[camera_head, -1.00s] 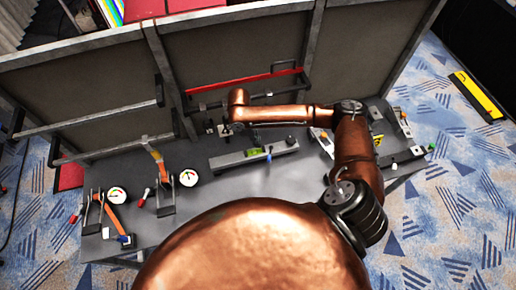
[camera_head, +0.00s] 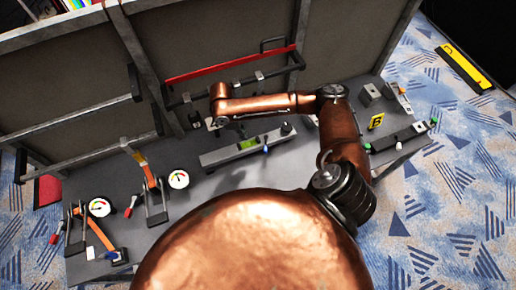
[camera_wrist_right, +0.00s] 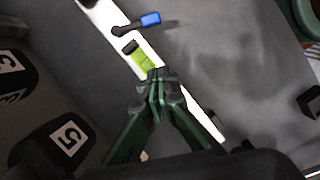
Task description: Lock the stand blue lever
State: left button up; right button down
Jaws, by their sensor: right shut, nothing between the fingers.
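The stand is a long grey bar (camera_head: 225,154) with a green level vial on the bench; it also shows in the right wrist view (camera_wrist_right: 117,20). Its blue lever (camera_head: 266,149) sticks out from the bar's near side. In the right wrist view the blue lever (camera_wrist_right: 150,19) has a blue grip on a dark rod, pointing sideways off the bar. My right gripper (camera_wrist_right: 157,76) is shut and empty, with its tips over the bar beside the green vial, apart from the lever. My left gripper is out of view.
Orange-strapped clamps with gauges (camera_head: 178,179) and red-tipped levers stand at the bench's left. Another small blue part (camera_head: 112,255) sits there. Numbered black blocks (camera_wrist_right: 67,139) lie near the gripper. A yellow B marker (camera_head: 376,121) and another bar are at right. Upright panels close the back.

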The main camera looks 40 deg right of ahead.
aim_at(266, 144)
dwell(0.3)
jog(key=s+d+f+p, duration=0.1)
jog(key=s+d+f, duration=0.3)
jog(key=f, duration=0.5)
jog(key=shift+s+d+f, duration=0.15)
jog(key=shift+d+f, duration=0.2)
